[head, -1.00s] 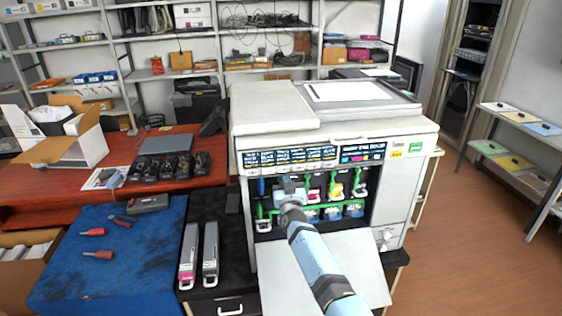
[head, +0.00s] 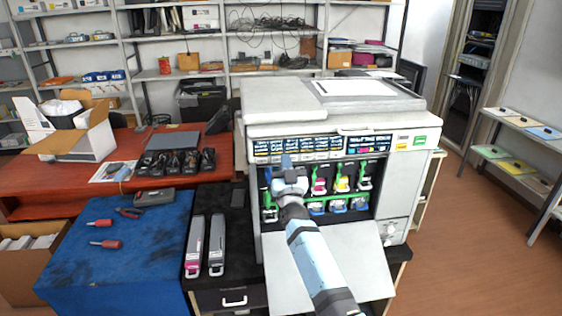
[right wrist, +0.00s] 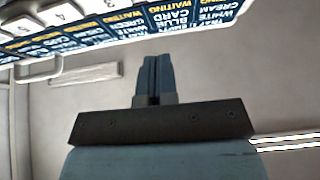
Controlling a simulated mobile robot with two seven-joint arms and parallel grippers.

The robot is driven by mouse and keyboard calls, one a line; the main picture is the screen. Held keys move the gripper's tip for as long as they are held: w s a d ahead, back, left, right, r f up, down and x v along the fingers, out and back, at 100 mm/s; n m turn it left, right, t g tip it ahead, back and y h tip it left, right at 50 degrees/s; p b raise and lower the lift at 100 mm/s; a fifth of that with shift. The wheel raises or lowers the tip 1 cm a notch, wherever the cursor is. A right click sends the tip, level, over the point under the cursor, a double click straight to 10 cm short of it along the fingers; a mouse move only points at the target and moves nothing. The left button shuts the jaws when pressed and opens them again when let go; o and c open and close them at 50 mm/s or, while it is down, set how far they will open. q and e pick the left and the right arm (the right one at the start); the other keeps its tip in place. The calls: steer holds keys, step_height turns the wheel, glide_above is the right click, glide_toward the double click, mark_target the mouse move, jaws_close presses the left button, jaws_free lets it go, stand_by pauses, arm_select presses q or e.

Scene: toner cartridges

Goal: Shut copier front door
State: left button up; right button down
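The copier (head: 408,167) stands right of centre, a pale grey machine with labelled strips above an open bay of toner cartridges (head: 340,186). Its front door (head: 353,262) is a light panel folded down and outward below the bay. My right gripper (head: 287,160) is in front of the left part of the bay, fingers pointing up, near the label strip. In the right wrist view its two blue fingers (right wrist: 152,77) are together with nothing seen between them. The right forearm crosses in front of the door and hides part of it. My left gripper is not in view.
Two long cartridges (head: 217,245) lie on the dark cabinet left of the copier. A blue-covered table (head: 135,260) holds screwdrivers and pliers. A red desk (head: 218,176) is behind it. Open floor (head: 460,250) lies to the right, before a shelf rack (head: 510,148).

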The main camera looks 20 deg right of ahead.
arm_select(q)
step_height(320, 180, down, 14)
steer(key=b, duration=1.4)
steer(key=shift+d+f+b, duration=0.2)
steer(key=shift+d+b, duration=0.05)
steer(key=shift+b, duration=0.05)
arm_select(e)
steer(key=w+d+f, duration=0.1)
steer(key=d+f, duration=0.1)
steer(key=f, duration=0.7)
steer(key=w+d+f, duration=0.1)
steer(key=d+f, duration=0.2)
steer(key=f, duration=0.7)
steer(key=shift+w, duration=0.15)
steer(key=shift+r, duration=0.1)
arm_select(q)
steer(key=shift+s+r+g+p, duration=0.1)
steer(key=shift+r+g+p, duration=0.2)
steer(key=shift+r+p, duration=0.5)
arm_select(e)
steer(key=w+r, duration=0.1)
steer(key=a+r, duration=0.1)
steer(key=r, duration=0.1)
steer(key=w+r, duration=0.1)
steer(key=shift+w+a+r, duration=0.3)
steer(key=shift+a+r, duration=0.05)
steer(key=shift+r, duration=0.05)
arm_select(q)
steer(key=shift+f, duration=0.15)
